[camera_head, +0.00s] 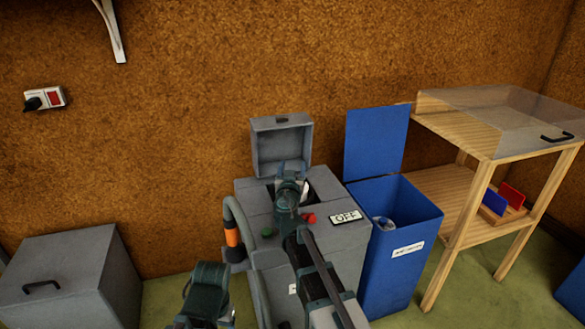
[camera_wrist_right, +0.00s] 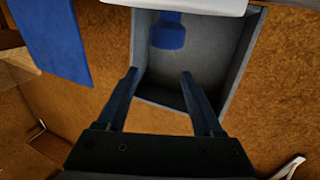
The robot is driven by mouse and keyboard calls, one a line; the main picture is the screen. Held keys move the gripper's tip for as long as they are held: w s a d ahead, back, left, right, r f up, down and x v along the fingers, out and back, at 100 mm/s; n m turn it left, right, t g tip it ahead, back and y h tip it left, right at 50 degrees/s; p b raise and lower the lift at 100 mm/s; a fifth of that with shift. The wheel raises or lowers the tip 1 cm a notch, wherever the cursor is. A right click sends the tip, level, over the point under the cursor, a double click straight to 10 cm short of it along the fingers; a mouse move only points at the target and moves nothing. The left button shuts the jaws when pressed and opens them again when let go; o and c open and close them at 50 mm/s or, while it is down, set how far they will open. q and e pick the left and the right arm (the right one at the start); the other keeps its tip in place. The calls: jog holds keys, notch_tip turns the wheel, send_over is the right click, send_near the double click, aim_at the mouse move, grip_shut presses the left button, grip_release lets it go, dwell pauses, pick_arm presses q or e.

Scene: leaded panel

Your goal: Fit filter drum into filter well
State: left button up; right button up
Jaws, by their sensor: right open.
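The grey machine (camera_head: 266,254) stands against the wall with its lid (camera_head: 282,145) up. Its top opening, the filter well, is mostly hidden behind my right arm. A white piece (camera_head: 305,191), seemingly the filter drum, shows in the opening beside my right gripper (camera_head: 291,168). In the right wrist view a white rim (camera_wrist_right: 190,6) and a blue knob (camera_wrist_right: 168,31) show at the top, in front of the grey lid. My right gripper (camera_wrist_right: 158,78) is open, with nothing between its fingers; the knob lies beyond the tips. How deep the drum sits is hidden.
An OFF sign (camera_head: 345,217) and a red button (camera_head: 309,218) are on the machine. A wooden stand (camera_head: 460,235) is at right, a grey box (camera_head: 70,280) at left.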

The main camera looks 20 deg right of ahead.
jog(key=shift+r, duration=0.25)
jog(key=shift+r+p, duration=0.45)
jog(key=shift+p, duration=0.25)
jog(key=v, duration=1.2)
